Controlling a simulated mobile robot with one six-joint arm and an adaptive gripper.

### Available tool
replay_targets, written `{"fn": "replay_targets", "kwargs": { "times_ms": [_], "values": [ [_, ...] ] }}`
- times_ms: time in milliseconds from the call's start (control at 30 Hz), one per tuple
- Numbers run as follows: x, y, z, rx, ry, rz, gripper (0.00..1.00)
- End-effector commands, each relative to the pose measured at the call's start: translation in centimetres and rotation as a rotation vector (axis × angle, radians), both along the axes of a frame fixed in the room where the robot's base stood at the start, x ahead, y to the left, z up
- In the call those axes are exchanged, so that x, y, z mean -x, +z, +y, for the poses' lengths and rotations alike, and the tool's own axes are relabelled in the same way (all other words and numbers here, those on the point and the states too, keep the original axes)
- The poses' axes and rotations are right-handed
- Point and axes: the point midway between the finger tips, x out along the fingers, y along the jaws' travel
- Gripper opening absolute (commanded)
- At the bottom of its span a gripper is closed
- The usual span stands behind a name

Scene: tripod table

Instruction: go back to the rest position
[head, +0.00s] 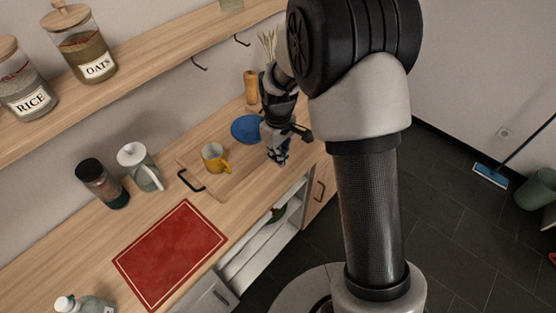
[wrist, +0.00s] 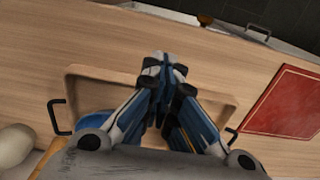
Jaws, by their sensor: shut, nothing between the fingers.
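My gripper (head: 280,158) is shut and empty. In the head view it points down over the right part of a wooden tray, just right of the blue dish (head: 246,129). In the wrist view the closed fingertips of my gripper (wrist: 163,62) meet over the tray's edge and the counter. The tray (head: 207,189) has black handles and carries the blue dish and a yellow mug (head: 213,158). The gripper holds neither of them. In the wrist view my fingers and wrist hide much of the tray, and part of the blue dish (wrist: 90,121) shows.
A red mat (head: 170,253) lies on the wooden counter (head: 70,245) nearer the camera. A white jug (head: 138,165) and a dark jar (head: 100,182) stand by the wall. A wooden mill (head: 251,88) stands behind the gripper. A shelf (head: 150,72) with jars runs above.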

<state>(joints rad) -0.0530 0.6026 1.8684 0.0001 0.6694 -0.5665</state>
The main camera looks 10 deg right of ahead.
Motion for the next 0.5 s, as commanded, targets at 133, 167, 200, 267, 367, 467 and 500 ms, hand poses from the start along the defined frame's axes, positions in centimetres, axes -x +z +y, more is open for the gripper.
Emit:
{"fn": "replay_targets", "kwargs": {
  "times_ms": [133, 167, 200, 267, 367, 467, 500],
  "values": [
    [0.0, 0.5, 0.0, 0.000, 0.001, 0.000, 0.00],
    [0.0, 0.5, 0.0, 0.000, 0.001, 0.000, 0.00],
    [0.0, 0.5, 0.0, 0.000, 0.000, 0.000, 0.00],
    [0.0, 0.5, 0.0, 0.000, 0.000, 0.000, 0.00],
    [0.2, 1.4, 0.0, -0.001, -0.010, -0.010, 0.00],
    [0.9, 4.2, -0.2, -0.003, -0.044, -0.037, 0.00],
    [1.4, 5.7, -0.3, -0.004, -0.064, -0.052, 0.00]
  ]
}}
